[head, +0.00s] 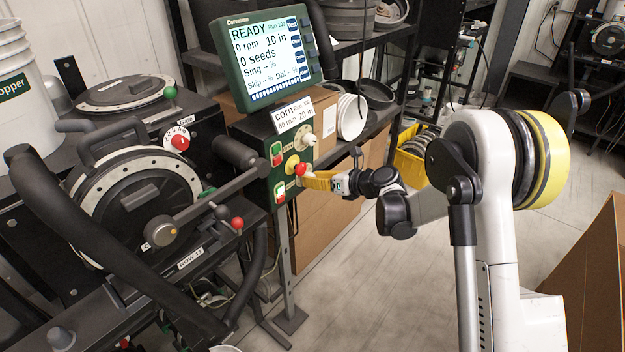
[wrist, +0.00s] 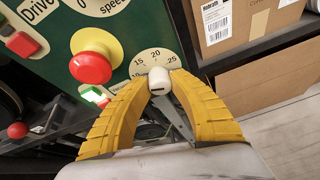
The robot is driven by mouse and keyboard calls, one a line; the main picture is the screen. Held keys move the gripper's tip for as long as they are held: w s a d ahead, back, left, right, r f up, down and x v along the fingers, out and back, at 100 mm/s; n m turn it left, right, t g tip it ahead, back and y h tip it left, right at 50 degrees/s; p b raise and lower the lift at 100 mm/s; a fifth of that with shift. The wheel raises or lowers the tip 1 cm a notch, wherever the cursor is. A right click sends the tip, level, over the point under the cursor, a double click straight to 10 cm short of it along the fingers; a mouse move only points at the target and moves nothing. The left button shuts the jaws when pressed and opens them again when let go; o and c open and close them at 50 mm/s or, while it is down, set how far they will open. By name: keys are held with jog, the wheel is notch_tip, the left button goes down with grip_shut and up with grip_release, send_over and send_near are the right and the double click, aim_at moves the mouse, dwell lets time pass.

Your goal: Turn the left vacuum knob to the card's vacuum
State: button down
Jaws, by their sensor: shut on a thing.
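In the wrist view, a small white knob (wrist: 159,84) with a dark mark sits before a cream dial (wrist: 152,62) whose readable numbers include 15, 20 and 25. My gripper (wrist: 158,77) has its two yellow ribbed fingers closed on the knob from either side. In the head view, my gripper (head: 308,181) reaches the lower right of the green control panel (head: 270,158); the knob is hidden there by the fingers. A card (head: 294,115) above the panel reads corn, 60 rpm, 20 in. The green-framed screen (head: 266,58) reads READY, 0 rpm, 10 in, 0 seeds.
A red-topped stop button (wrist: 91,68) with a yellow base is close left of my fingers. A white speed knob (head: 311,140) is higher on the panel. Cardboard boxes (wrist: 240,22) and a shelf stand to the right. Open floor (head: 345,270) lies in front.

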jog(key=m+g, duration=0.1)
jog(key=m+y+b, duration=0.1)
jog(key=m, duration=0.1)
jog(key=shift+f+m+g+y, duration=0.1)
jog(key=shift+m+g+y, duration=0.2)
jog(key=shift+g, duration=0.1)
jog(key=m+g+y+b, duration=0.1)
jog(key=m, duration=0.2)
jog(key=shift+y, duration=0.4)
jog(key=m+y+b, duration=0.2)
jog(key=m, duration=0.1)
jog(key=shift+f+m+g, duration=0.1)
jog(key=shift+m+g, duration=0.3)
jog(key=shift+m+y+b, duration=0.4)
jog(key=shift+m+y, duration=0.3)
jog(key=shift+m, duration=1)
jog(key=c, duration=1.1)
grip_release()
jog(key=shift+d, duration=0.1)
